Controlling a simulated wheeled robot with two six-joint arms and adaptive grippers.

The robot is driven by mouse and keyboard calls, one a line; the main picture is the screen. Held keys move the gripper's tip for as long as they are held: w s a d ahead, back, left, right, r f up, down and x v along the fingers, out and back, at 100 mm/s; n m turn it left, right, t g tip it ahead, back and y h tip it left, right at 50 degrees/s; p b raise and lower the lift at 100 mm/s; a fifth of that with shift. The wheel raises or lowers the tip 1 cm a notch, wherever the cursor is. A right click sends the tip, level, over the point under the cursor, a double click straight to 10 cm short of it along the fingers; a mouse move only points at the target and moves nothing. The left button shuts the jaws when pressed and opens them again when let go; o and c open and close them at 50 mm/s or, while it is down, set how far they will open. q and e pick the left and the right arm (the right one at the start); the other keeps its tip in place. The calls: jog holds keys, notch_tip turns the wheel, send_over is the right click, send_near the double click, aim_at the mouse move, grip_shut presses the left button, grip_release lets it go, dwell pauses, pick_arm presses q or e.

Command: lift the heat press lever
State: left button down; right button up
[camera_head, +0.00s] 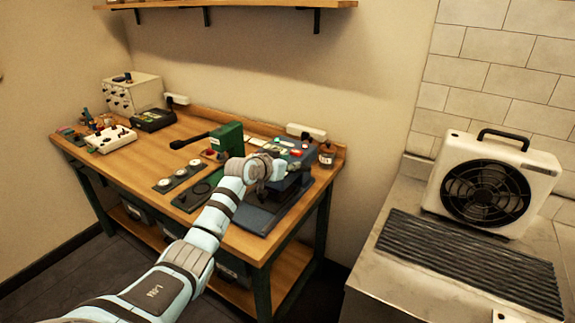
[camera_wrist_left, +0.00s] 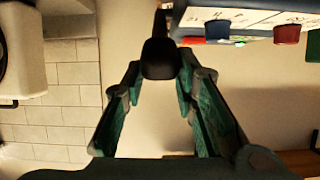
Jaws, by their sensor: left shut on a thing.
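The heat press (camera_head: 291,151) stands at the right end of the wooden table, with a dark blue-grey top carrying coloured buttons and a dark base below. My left arm reaches across the table front, and my left gripper (camera_head: 268,168) is at the front of the press. In the left wrist view, the black lever (camera_wrist_left: 160,60) ends in a rounded grip between the two green-padded fingers of my left gripper (camera_wrist_left: 160,72), which is shut on it. The press's panel (camera_wrist_left: 240,22) shows above. In the head view my gripper hides the lever. My right gripper is out of view.
A green hand press (camera_head: 226,138) stands just left on the table (camera_head: 150,160), beside a dark strip with round discs (camera_head: 180,178). A fan heater (camera_head: 493,185) stands on the right counter. A shelf (camera_head: 230,4) hangs above.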

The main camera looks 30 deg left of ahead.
pick_arm(q)
jog(key=shift+w+r, duration=0.15)
jog(key=shift+r, duration=0.45)
jog(key=c, duration=1.6)
grip_release()
jog(key=o, duration=0.3)
jog(key=shift+f, duration=0.25)
jog(key=shift+s+a, duration=0.1)
jog(key=shift+s, duration=0.35)
jog(key=v, duration=1.1)
